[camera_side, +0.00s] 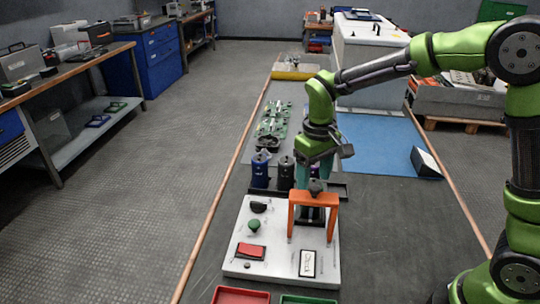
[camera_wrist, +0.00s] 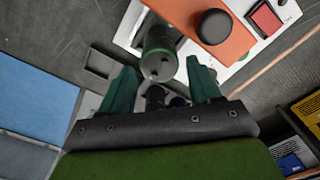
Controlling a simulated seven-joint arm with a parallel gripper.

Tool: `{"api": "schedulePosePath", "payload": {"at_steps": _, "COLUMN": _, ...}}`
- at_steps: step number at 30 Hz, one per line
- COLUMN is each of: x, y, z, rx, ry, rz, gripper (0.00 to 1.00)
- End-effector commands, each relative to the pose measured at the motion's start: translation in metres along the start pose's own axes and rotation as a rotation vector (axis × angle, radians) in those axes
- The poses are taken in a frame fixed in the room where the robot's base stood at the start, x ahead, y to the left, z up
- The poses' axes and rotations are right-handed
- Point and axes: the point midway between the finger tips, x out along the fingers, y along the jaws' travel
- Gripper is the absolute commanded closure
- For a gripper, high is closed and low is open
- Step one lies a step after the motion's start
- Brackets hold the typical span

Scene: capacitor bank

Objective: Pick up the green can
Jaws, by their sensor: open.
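The green can (camera_wrist: 160,50) shows in the wrist view as a dark cylinder with a green rim and two terminals on its top. My gripper (camera_wrist: 160,68) is open, with one teal finger on each side of the can's top end in that view. I cannot tell whether either finger touches it. In the side view my gripper (camera_side: 313,174) points down behind the orange bridge, and the green can is mostly hidden there. A blue can (camera_side: 260,170) and a dark can (camera_side: 286,173) stand to its left.
A white panel (camera_side: 238,268) carries an orange bridge (camera_side: 297,198) with a black knob (camera_side: 315,187), a green button (camera_side: 254,225) and a red switch (camera_side: 250,251). Red (camera_side: 240,296) and green trays lie in front. A blue mat (camera_side: 378,146) lies behind to the right.

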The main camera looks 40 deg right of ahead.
Motion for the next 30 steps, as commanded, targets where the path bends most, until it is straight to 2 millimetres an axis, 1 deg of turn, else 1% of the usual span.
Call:
{"api": "schedulePosePath", "payload": {"at_steps": 2, "x": 0.006, "y": 0.0, "z": 0.001, "rx": 0.0, "ry": -0.002, "rz": 0.0, "gripper": 0.37}}
{"api": "schedulePosePath", "payload": {"at_steps": 9, "x": 0.042, "y": 0.001, "z": 0.002, "rx": 0.0, "ry": -0.005, "rz": 0.0, "gripper": 0.37}}
{"api": "schedulePosePath", "payload": {"at_steps": 12, "x": 0.05, "y": 0.001, "z": 0.001, "rx": 0.0, "ry": -0.002, "rz": 0.0, "gripper": 0.37}}
{"api": "schedulePosePath", "payload": {"at_steps": 20, "x": 0.053, "y": 0.001, "z": 0.001, "rx": 0.0, "ry": 0.0, "rz": 0.0, "gripper": 0.37}}
{"api": "schedulePosePath", "payload": {"at_steps": 30, "x": 0.052, "y": 0.001, "z": 0.001, "rx": 0.0, "ry": 0.0, "rz": 0.0, "gripper": 0.89}}
